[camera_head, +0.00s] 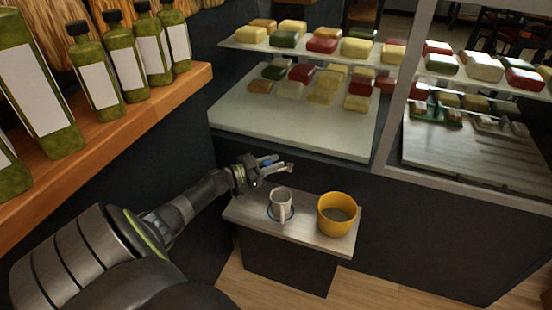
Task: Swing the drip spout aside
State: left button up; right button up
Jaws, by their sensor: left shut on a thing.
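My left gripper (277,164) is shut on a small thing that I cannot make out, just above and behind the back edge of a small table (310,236). A white cup-like vessel (283,196) with a handle or spout-like part on its near side stands on the table, on a dark round base. It is in front of my left gripper and apart from it. A yellow pot (337,220) stands to its right. I cannot tell for sure which part is the drip spout. My right gripper is not in view.
A glass-fronted display case (300,128) with colored blocks stands behind the table. A wooden shelf (110,125) with several green bottles (98,75) is at the left, above my left arm. The wooden floor is open in front of the table.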

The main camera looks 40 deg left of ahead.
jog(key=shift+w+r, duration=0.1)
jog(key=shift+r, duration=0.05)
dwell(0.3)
pick_arm(q)
jog(key=o, duration=1)
jog(key=shift+r, duration=0.15)
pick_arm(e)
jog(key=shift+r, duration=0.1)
pick_arm(q)
jog(key=shift+r+p, duration=0.2)
jog(key=shift+p, duration=0.1)
notch_tip(320, 180, up, 2)
jog(key=shift+r+p, duration=0.25)
jog(key=shift+p, duration=1)
notch_tip(320, 180, up, 3)
jog(key=shift+f+p, duration=0.2)
jog(key=shift+p, duration=1.05)
jog(key=shift+r+p, duration=2.15)
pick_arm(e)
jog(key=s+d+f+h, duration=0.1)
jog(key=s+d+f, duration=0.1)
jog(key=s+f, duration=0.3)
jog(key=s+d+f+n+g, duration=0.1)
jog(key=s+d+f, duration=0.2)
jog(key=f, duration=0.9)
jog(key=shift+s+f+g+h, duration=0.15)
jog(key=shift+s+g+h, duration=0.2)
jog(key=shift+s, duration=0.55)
